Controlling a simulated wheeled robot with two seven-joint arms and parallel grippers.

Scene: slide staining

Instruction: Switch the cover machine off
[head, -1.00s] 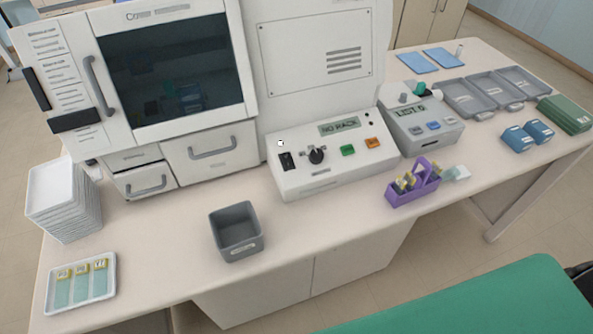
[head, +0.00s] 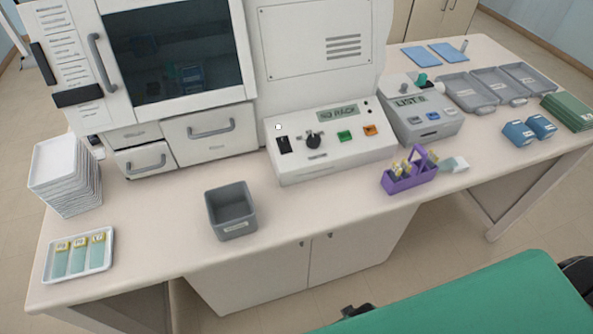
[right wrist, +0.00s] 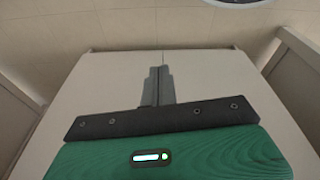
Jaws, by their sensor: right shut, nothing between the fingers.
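The large white machine (head: 225,136) stands at the back left, with a dark window and drawers. Its control box (head: 340,158) has a display reading "NO RACK", a black rocker switch (head: 284,144), a black knob (head: 314,141), a green button (head: 344,136) and an orange button (head: 370,130). I cannot tell the rocker's position. A smaller grey unit (head: 425,122) with a "LIST" display stands to its right. My right gripper (right wrist: 156,84) is shut and empty in the right wrist view, away from the controls. My left gripper is not in view.
A grey bin (head: 231,211) and a purple rack (head: 409,172) with slides stand before the control box. A tray of slides (head: 78,275) and stacked white trays (head: 64,178) are at left. Grey trays (head: 468,92) and blue boxes (head: 527,131) are at right.

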